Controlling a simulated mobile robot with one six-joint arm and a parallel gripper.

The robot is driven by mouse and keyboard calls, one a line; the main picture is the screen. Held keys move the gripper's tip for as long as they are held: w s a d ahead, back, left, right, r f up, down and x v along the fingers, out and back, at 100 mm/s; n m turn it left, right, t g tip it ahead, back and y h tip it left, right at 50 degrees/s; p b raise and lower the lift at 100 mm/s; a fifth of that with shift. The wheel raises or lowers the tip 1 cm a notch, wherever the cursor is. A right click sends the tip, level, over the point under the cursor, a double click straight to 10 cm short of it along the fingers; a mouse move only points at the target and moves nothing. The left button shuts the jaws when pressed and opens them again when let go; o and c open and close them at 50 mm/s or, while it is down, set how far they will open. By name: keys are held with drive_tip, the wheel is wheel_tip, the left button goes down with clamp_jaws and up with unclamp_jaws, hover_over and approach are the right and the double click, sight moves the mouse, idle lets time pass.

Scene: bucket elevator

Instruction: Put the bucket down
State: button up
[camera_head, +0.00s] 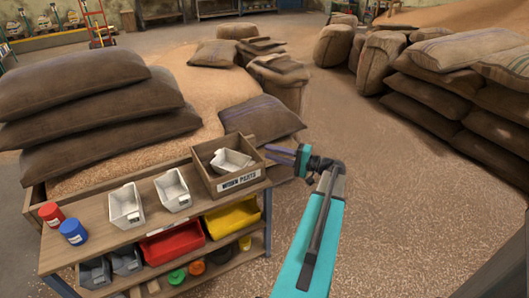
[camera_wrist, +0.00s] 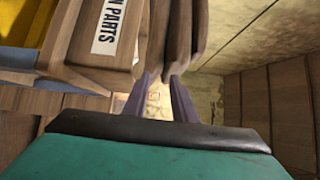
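A white bucket (camera_head: 231,161) sits inside the wooden box labelled "WORN PARTS" (camera_head: 239,182), at the right end of the workbench. Two more white buckets, (camera_head: 126,207) and (camera_head: 173,190), stand on the bench top to its left. My gripper (camera_head: 268,153) is just right of the box, its purple fingers pointing left towards it. In the wrist view my gripper (camera_wrist: 163,82) shows its two fingers apart with an empty gap between them. The box (camera_wrist: 72,65) and its label fill the upper left there. The white bucket is not visible in the wrist view.
A red jar (camera_head: 50,214) and a blue jar (camera_head: 73,232) stand at the bench's left end. Red (camera_head: 172,243) and yellow (camera_head: 232,217) bins are on the shelf below. Sacks (camera_head: 75,80) are piled behind the bench. The grain-strewn floor (camera_head: 400,210) at right is open.

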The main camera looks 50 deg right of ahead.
drive_tip(key=shift+s+d, duration=0.15)
drive_tip(key=shift+s, duration=0.3)
idle(0.4)
